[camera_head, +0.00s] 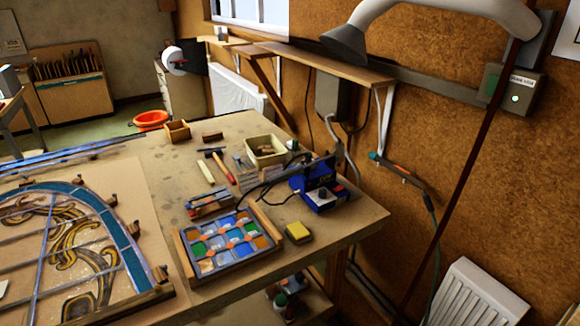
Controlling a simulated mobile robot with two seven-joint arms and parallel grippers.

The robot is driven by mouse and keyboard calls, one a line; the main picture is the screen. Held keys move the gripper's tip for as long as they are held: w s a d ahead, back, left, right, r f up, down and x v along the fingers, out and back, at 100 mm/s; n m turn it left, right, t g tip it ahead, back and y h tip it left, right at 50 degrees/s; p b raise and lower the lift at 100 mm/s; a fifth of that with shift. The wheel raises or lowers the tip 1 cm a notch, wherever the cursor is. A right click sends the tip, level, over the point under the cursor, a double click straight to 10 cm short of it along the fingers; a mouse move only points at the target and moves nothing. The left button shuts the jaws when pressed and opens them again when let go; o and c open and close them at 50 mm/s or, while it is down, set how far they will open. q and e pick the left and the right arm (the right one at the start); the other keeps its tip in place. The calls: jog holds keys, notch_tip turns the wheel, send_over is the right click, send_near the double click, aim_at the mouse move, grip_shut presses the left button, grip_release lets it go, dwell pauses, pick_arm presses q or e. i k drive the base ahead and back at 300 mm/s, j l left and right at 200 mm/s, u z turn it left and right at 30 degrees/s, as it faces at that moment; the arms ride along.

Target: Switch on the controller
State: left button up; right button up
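Neither of my grippers is in this view. A blue box-shaped unit (323,192) with a knob on its front, which looks like a soldering-iron controller, stands near the right rear edge of the workbench (330,238). I cannot tell from here whether it is on. A dark cable runs left from it across the bench.
A stained-glass panel (240,262) in a wooden frame, a yellow sponge (298,232), a cream tray (266,150) and a hammer (221,166) crowd the bench. A grey extraction hood (345,44) hangs above. A dark pole (460,180) slants before the wall. A radiator (475,295) stands lower right.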

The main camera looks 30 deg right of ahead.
aim_at(340, 187)
jog(key=z, duration=2.2)
jog(key=i+j, duration=0.2)
jog(key=j, duration=0.15)
jog(key=i+j, duration=0.15)
jog(key=j, duration=0.15)
